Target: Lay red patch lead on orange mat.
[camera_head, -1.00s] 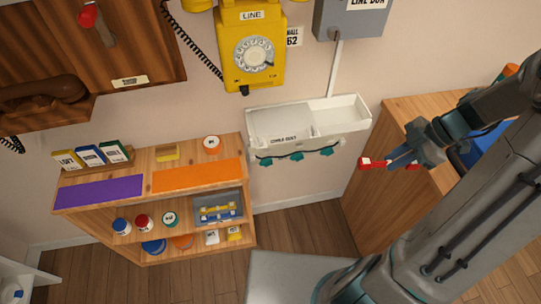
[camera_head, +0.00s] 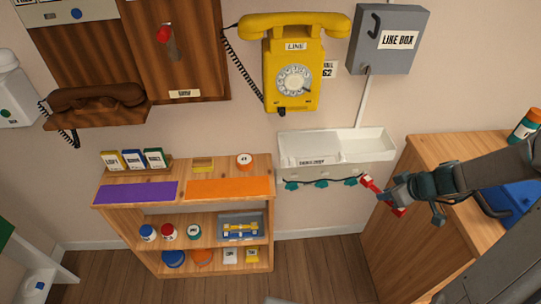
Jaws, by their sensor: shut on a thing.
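My gripper (camera_head: 388,191) is shut on the red patch lead (camera_head: 371,184), which shows red ends on both sides of the fingers. It holds the lead in the air, right of the shelf and just below the right end of the white wall tray. The orange mat (camera_head: 228,188) lies flat on the right part of the wooden shelf's top, well to the left of my gripper. Its surface is bare. The middle of the lead is hidden by the fingers.
A purple mat (camera_head: 135,193) lies left of the orange one. A round tin (camera_head: 244,161) and small boxes stand behind the mats. A wooden cabinet (camera_head: 425,220) stands at right.

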